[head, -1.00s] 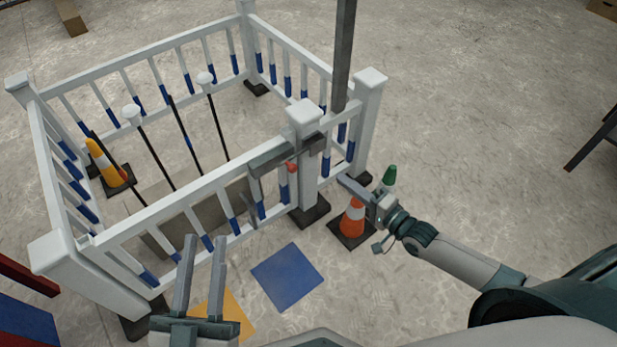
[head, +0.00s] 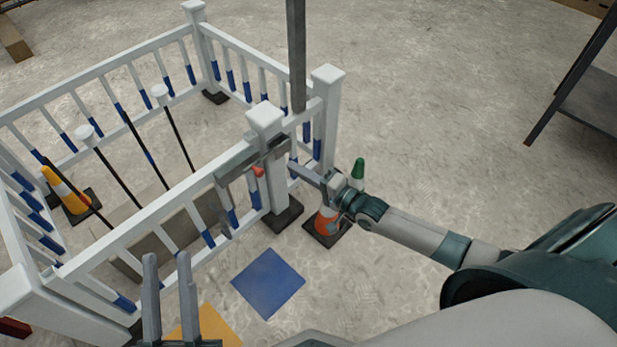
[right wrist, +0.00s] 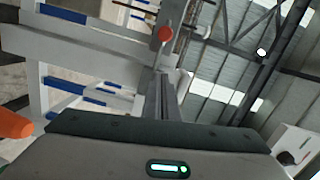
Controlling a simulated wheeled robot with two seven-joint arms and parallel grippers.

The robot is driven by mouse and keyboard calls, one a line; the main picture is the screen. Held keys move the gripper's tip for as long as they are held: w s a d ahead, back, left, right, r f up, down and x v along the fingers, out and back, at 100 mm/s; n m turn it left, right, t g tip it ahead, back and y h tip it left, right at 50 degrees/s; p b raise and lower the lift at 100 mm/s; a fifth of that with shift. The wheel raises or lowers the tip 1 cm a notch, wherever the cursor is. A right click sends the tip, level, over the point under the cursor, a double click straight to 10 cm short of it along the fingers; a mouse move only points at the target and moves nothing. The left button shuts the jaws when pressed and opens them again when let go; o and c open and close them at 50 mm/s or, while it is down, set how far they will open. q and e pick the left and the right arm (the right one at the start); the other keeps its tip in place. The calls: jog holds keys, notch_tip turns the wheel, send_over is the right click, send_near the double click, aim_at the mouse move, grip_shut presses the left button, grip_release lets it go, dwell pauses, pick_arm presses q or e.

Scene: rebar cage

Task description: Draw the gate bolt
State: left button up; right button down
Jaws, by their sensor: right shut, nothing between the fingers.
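The gate bolt is a grey bar (head: 236,160) on top of the white fence, by the capped post (head: 266,122). A small red knob (head: 258,170) sits on it, and the knob also shows in the right wrist view (right wrist: 165,34). My right gripper (head: 294,165) is to the right of the post, its fingers pointing left toward it. Its fingers are shut and empty, and in the right wrist view they (right wrist: 165,92) point toward the knob, apparently short of it. My left gripper (head: 167,257) is open and empty in front of the fence, fingers apart.
An orange and white cone (head: 326,224) stands below my right gripper, with a green-topped object (head: 357,169) behind it. A tall grey column (head: 297,55) rises behind the post. A blue square (head: 268,283) lies on the floor. A dark table (head: 588,100) is at right.

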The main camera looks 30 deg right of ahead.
pick_arm(q)
jog(key=shift+w+a+r+t+b, duration=0.1)
jog(key=shift+a+r+t+b, duration=0.1)
jog(key=shift+a+r+t, duration=0.25)
jog(key=shift+a+r+t+b, duration=0.15)
jog(key=shift+r+t, duration=0.1)
jog(key=shift+r, duration=0.35)
pick_arm(e)
jog(key=w+a, duration=0.2)
jog(key=a, duration=0.3)
jog(key=shift+w+a+f, duration=0.3)
jog(key=shift+f, duration=0.1)
